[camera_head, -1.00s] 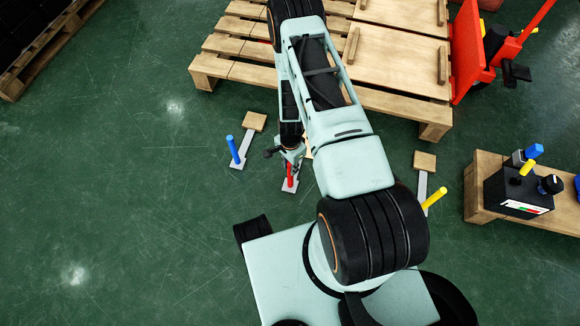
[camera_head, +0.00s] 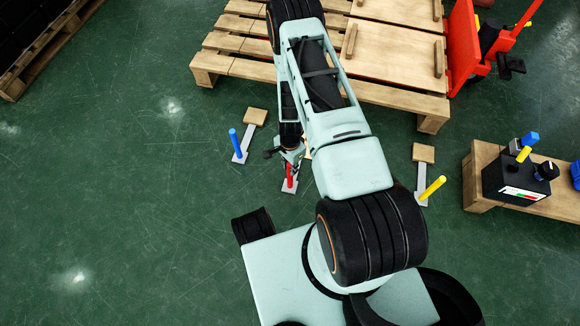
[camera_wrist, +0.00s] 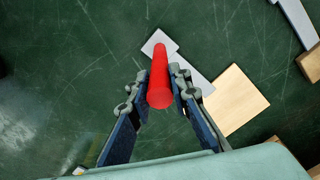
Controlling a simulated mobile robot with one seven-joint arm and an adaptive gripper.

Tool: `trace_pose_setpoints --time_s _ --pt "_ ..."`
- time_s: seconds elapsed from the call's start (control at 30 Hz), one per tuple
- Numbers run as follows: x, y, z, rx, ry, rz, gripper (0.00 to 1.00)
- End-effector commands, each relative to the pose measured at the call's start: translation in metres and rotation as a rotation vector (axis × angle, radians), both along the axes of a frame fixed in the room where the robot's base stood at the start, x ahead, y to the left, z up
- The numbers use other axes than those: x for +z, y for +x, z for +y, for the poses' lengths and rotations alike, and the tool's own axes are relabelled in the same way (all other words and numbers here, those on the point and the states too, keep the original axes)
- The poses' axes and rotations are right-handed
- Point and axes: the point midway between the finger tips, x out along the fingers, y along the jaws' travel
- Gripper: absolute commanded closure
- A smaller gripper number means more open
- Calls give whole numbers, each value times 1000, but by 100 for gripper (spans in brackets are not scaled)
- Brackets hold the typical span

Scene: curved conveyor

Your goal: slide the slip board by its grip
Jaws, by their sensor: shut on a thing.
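The slip board is a grey strip (camera_wrist: 197,82) with a square wooden pad (camera_wrist: 235,100) at one end and an upright red grip (camera_wrist: 159,75) at the other. It lies on the green floor. In the head view the red grip (camera_head: 290,176) and the grey strip's end (camera_head: 288,188) show, while my arm hides most of the pad. My gripper (camera_wrist: 159,80) has its fingers on both sides of the red grip, shut on it. In the head view my gripper (camera_head: 290,160) is just above the strip's end.
A similar board with a blue grip (camera_head: 235,142) lies left, one with a yellow grip (camera_head: 432,189) right. A wooden pallet (camera_head: 205,68) stands beyond, a red pallet jack (camera_head: 464,50) beside it. A bench (camera_head: 475,185) holds a black box (camera_head: 510,180).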

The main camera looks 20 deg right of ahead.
Motion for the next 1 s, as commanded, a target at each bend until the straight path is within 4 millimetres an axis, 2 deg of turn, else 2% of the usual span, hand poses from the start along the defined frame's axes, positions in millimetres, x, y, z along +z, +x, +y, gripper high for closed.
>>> trace_pose_setpoints --time_s 0.03,0.07,0.23,0.5,0.67,1.0 --pt "0 0 0 0 0 0 100" --pt "0 0 0 0 0 0 79" --pt "0 0 0 0 0 0 62" --pt "1 0 0 0 0 -1 62" --pt "10 1 0 0 0 -2 62" --pt "67 2 0 0 -1 -4 62"
